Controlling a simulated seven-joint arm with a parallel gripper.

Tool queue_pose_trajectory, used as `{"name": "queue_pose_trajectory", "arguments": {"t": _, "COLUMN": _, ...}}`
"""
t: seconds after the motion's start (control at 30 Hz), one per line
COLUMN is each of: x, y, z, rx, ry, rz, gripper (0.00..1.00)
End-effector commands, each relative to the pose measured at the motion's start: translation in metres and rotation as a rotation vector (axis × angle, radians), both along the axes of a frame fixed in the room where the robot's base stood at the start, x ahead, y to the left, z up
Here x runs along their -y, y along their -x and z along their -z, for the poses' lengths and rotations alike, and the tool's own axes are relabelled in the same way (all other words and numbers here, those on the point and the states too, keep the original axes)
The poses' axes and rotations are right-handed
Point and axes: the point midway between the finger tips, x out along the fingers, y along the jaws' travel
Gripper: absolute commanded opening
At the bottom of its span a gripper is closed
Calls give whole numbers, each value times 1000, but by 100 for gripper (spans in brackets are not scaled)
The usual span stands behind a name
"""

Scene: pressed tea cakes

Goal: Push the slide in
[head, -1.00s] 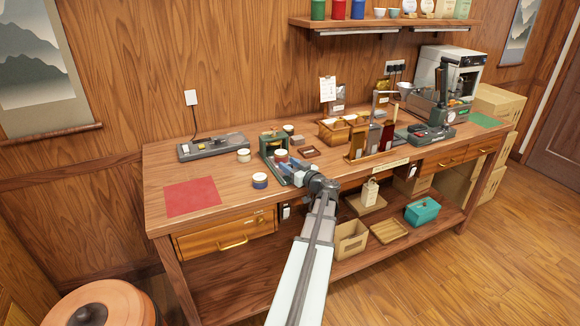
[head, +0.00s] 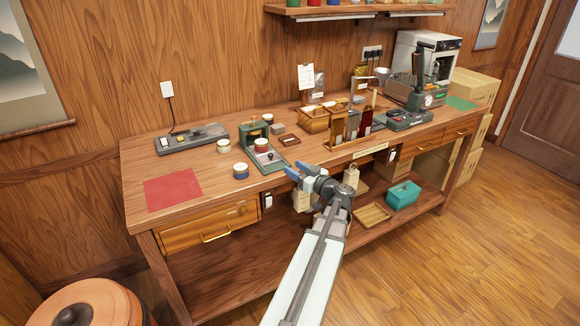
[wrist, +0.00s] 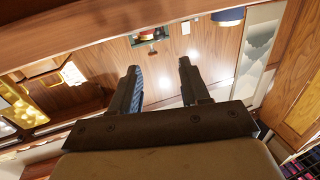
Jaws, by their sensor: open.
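The green press-like device (head: 251,133) stands on the bench in the head view. A flat grey slide (head: 271,160) sticks out of its front toward the bench edge. A small pale jar with a dark band (head: 261,145) is at the slide's inner part; whether it rests on the slide is unclear. My gripper (head: 293,170) is in front and to the right of the slide, near the bench's front edge, apart from it. Its two fingers are spread and empty, as the wrist view (wrist: 158,68) also shows.
A blue-and-white jar (head: 241,171) stands left of the slide and another jar (head: 224,146) behind it. A grey scale-like unit (head: 190,140) and red mat (head: 172,189) lie left. A wooden rack (head: 352,125) stands right. The bench front left of my gripper is mostly clear.

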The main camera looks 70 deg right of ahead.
Motion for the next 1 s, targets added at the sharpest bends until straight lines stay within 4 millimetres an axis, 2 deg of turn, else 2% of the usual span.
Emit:
{"name": "queue_pose_trajectory", "arguments": {"t": 0.33, "x": -2, "y": 3, "z": 0, "rx": 0, "ry": 0, "rz": 0, "gripper": 46}}
{"name": "queue_pose_trajectory", "arguments": {"t": 0.4, "x": -2, "y": 3, "z": 0, "rx": 0, "ry": 0, "rz": -1, "gripper": 49}}
{"name": "queue_pose_trajectory", "arguments": {"t": 0.57, "x": -5, "y": -13, "z": -4, "rx": 0, "ry": 6, "rz": -25, "gripper": 49}}
{"name": "queue_pose_trajectory", "arguments": {"t": 0.67, "x": -6, "y": -35, "z": -27, "rx": -2, "ry": 41, "rz": -56, "gripper": 49}}
{"name": "queue_pose_trajectory", "arguments": {"t": 1.0, "x": 2, "y": -107, "z": -138, "rx": -33, "ry": 209, "rz": -160, "gripper": 49}}
